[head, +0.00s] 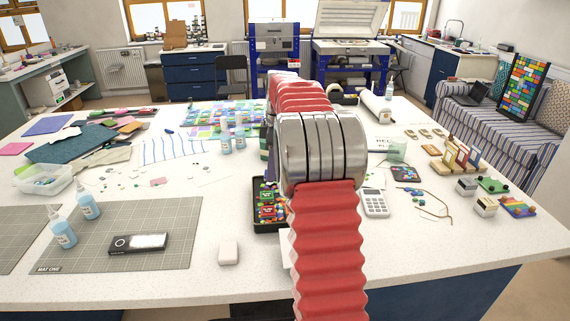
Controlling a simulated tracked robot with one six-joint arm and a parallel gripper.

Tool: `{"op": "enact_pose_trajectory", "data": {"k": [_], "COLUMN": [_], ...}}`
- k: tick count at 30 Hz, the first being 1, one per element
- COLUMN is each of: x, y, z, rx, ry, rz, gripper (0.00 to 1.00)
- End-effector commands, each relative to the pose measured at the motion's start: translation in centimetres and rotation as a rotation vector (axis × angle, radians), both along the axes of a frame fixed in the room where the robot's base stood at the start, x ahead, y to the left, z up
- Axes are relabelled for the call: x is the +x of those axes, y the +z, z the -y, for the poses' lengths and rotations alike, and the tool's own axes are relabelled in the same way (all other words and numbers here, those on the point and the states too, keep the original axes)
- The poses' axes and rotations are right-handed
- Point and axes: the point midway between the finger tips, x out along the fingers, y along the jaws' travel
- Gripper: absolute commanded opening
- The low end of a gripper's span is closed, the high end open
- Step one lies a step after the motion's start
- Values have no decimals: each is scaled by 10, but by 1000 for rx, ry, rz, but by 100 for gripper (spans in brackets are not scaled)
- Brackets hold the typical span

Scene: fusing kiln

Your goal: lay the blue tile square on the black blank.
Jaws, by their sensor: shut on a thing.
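My arm, in red bellows with a broad metal joint, rises through the middle of the head view and reaches away over the table. My gripper is hidden behind it, so I cannot see the jaws or anything in them. I cannot make out the blue tile or a plain black blank; either may be behind my arm. A dark tray (258,226) with colourful pieces shows just left of the metal joint, partly covered by it. A small dark square piece with coloured bits (405,173) lies to the right of my arm.
A white block (228,252) and a black box (138,244) lie front left, with bottles (62,232) on a grey mat (95,262). The front right tabletop is clear.

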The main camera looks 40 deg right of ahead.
Motion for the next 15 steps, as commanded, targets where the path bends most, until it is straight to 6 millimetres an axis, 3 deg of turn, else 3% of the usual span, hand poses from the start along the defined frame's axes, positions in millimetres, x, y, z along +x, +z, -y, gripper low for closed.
{"op": "enact_pose_trajectory", "data": {"k": [6, 15], "x": [28, 51], "y": [-16, -38], "z": [-68, -158], "rx": [0, -1], "ry": [-163, -392], "rz": [0, 0], "gripper": [11, 11]}}
